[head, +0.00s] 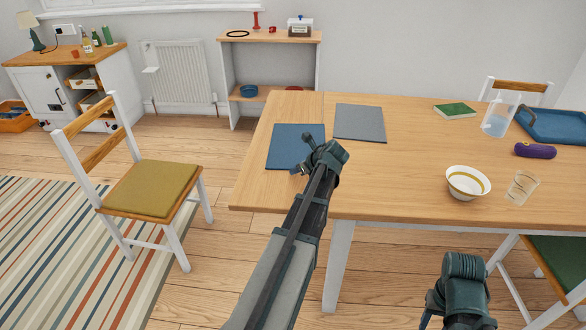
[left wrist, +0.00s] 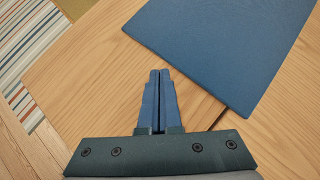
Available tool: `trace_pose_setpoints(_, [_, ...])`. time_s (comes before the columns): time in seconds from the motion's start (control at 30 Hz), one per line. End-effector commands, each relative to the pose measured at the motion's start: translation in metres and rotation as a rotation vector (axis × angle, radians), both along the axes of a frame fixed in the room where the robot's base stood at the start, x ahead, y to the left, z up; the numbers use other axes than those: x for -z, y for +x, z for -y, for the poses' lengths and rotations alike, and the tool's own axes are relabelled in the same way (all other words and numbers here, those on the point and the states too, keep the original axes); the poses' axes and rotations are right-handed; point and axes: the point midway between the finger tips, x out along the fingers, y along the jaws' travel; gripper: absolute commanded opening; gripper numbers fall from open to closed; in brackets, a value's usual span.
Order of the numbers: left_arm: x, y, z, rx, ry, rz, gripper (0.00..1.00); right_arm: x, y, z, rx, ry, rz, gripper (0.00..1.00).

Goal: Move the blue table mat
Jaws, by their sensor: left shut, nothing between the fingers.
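The blue table mat (head: 290,142) lies flat on the wooden table near its left end. My left gripper (head: 302,152) is over the mat in the head view and hides part of its right side. How high the fingers are above the table is hard to tell. Part of my right arm shows at the bottom of the head view; its gripper's fingers cannot be made out.
A grey mat (head: 360,123) lies just right of the blue one. A bowl (head: 467,183), a glass (head: 522,188), a purple case (head: 535,151), a jug (head: 499,117), a green book (head: 455,111) and a blue tray (head: 558,139) occupy the right side. The table's middle is clear.

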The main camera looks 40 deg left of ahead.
Motion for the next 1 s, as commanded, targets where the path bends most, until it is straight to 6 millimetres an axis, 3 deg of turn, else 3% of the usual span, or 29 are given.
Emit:
trace_pose_setpoints(0.07, [0.0,-0.006,0.017,0.004,0.0,-0.001,0.0,0.0,0.0,0.0,0.0,0.0,0.0,0.5])
trace_pose_setpoints(0.1, [-0.012,-0.007,0.023,0.002,0.0,-0.001,0.0,-0.012,0.0,0.0,0.0,0.0,0.0,0.5])
trace_pose_setpoints(0.3, [-0.043,-0.013,0.051,0.001,-0.001,0.0,0.0,-0.043,0.0,0.0,0.0,0.0,0.0,0.5])
trace_pose_setpoints(0.5, [-0.063,-0.018,0.072,0.001,0.0,-0.001,0.0,-0.063,0.0,0.0,0.0,0.0,0.0,0.5])
trace_pose_setpoints(1.0, [-0.071,-0.02,0.084,-0.012,-0.009,0.004,0.0,-0.073,0.0,0.0,0.0,0.0,0.0,0.5])
